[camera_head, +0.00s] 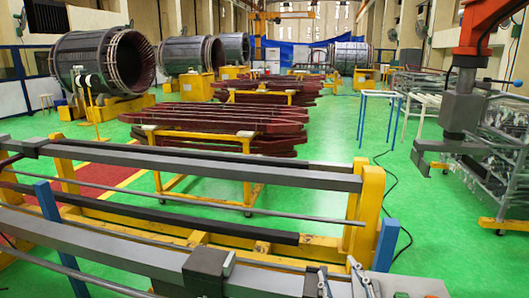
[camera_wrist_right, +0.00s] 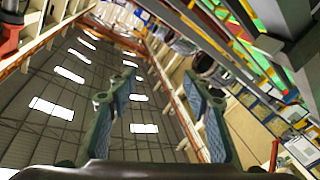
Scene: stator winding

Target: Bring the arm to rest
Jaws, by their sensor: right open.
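My right arm comes in from the upper right of the head view, with an orange link and a grey wrist. My right gripper (camera_head: 434,166) hangs in the air at the right, over the green floor. It also shows in the right wrist view (camera_wrist_right: 158,82), where its two dark padded fingers stand wide apart. Nothing is between the fingers. That view is tilted and looks toward the hall's roof and a side wall. I do not make out my left gripper in either view.
A rack with long grey bars (camera_head: 250,167) and yellow posts fills the foreground. Behind it, brown coils (camera_head: 200,138) lie on a yellow stand. Metal parts (camera_head: 497,165) are stacked near the right gripper. Large stators (camera_head: 95,65) stand farther back. Green floor (camera_head: 330,125) is open mid-view.

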